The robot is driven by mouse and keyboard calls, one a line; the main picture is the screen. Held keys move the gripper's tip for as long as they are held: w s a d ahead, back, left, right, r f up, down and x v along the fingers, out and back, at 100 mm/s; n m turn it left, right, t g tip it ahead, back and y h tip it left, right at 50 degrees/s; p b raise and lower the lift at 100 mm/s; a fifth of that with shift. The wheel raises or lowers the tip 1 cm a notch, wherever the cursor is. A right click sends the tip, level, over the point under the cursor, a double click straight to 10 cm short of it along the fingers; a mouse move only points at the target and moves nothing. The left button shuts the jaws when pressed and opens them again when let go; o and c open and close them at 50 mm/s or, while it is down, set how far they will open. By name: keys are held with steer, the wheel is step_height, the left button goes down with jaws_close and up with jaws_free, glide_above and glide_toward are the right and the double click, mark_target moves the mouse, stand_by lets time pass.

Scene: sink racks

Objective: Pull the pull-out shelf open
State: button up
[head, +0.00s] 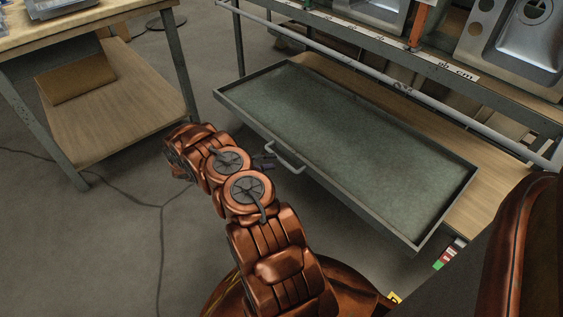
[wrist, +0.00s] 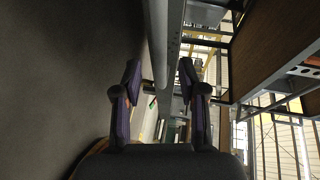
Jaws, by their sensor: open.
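The pull-out shelf (head: 350,150) is a grey-green metal tray with a low rim. It extends well out from under the rack, over the floor. Its grey bar handle (head: 286,161) is on the front edge, left of the middle. I cannot tell whether the fingers touch the handle.
A workbench (head: 75,30) with a wooden lower shelf (head: 115,115) stands at the left. The rack (head: 410,60) behind the shelf carries steel sinks (head: 520,45). A wooden board (head: 480,205) lies under the pull-out shelf. The floor (head: 120,240) at lower left is clear apart from thin dark lines.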

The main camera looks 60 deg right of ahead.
mark_target(282, 160)
steer(key=shift+b+x, duration=0.85)
steer(key=shift+x, duration=1.8)
jaws_close()
